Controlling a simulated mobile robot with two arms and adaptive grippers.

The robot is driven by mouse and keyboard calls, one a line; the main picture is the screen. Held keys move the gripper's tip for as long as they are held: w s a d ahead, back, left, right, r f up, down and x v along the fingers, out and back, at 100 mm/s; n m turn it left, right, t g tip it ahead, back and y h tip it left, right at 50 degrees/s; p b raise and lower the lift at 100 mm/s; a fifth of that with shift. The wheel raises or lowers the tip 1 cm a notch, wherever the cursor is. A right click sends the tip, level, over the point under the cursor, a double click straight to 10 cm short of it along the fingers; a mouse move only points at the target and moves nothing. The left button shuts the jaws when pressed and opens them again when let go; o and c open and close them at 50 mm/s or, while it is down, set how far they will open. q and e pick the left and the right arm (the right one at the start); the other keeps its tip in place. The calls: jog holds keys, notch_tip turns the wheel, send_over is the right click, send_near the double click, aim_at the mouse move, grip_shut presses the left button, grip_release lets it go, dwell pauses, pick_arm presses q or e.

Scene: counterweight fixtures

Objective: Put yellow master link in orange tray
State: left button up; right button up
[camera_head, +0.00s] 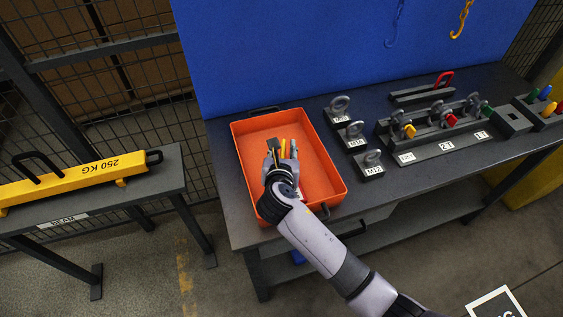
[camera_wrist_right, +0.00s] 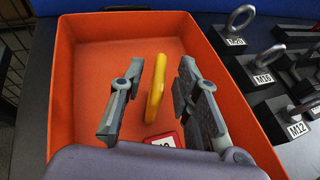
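The orange tray (camera_head: 330,178) stands on the left part of the dark bench; it also fills most of the right wrist view (camera_wrist_right: 85,40). My right gripper (camera_head: 282,148) is over the tray, its fingers open. The yellow master link (camera_wrist_right: 156,88) stands edge-on between the two fingers in the right wrist view, with a gap on each side. It also shows between the fingers in the head view (camera_head: 284,147). I cannot tell whether it touches the tray floor. My left gripper is in neither view.
A red labelled piece (camera_wrist_right: 167,140) shows beneath the right gripper. Eyebolt blocks (camera_head: 369,164) stand right of the tray, then a rack (camera_head: 432,146) with coloured shackles. A blue panel (camera_head: 300,55) rises behind. A yellow 250 KG beam (camera_head: 85,179) lies on a stand at left.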

jog(key=v, duration=1)
